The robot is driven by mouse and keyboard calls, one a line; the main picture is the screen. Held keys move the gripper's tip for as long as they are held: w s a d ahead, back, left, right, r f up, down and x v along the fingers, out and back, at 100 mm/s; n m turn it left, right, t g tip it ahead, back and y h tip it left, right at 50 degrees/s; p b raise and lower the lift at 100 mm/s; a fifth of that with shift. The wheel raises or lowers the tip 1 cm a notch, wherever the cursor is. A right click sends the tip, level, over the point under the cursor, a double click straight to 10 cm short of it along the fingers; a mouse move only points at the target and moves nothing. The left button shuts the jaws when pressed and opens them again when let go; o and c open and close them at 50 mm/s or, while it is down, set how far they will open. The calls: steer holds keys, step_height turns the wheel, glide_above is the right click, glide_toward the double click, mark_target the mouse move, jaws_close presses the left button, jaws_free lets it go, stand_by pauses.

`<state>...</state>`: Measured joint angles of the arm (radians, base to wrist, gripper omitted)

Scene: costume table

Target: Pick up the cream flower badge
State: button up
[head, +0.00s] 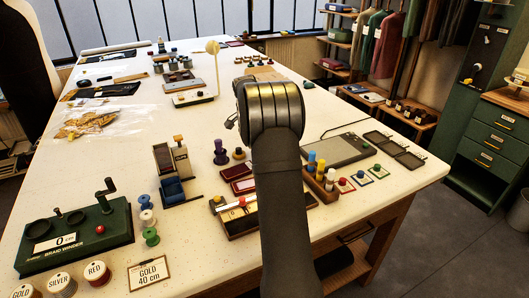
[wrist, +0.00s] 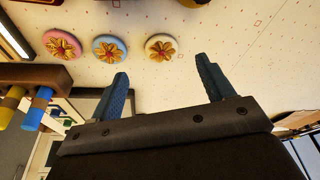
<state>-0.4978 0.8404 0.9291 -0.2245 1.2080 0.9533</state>
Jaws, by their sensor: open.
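The cream flower badge (wrist: 152,41) is a round cream disc with a golden-brown flower on it. It lies on the table in the wrist view, a little beyond my fingertips and within the sideways span between them. My gripper (wrist: 162,82) is open, with two blue fingers and nothing between them. A light blue flower badge (wrist: 97,49) and a pink flower badge (wrist: 48,42) lie in a row to the left of the cream one. In the head view my arm covers the gripper, and I cannot make out the badges there.
A wooden rack with coloured pegs (head: 328,183) stands right of my arm; in the wrist view the rack (wrist: 52,72) is at the left. A grey tablet (head: 335,149) lies behind it. A braid winder (head: 75,237) stands front left. The table right of the cream badge looks mostly clear.

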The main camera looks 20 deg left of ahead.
steer(key=shift+w+x, duration=0.2)
steer(key=shift+x, duration=1.5)
steer(key=shift+w+x, duration=0.25)
steer(key=shift+x, duration=1.45)
steer(key=shift+d+r, duration=0.1)
steer(key=shift+r, duration=0.1)
steer(key=c, duration=1)
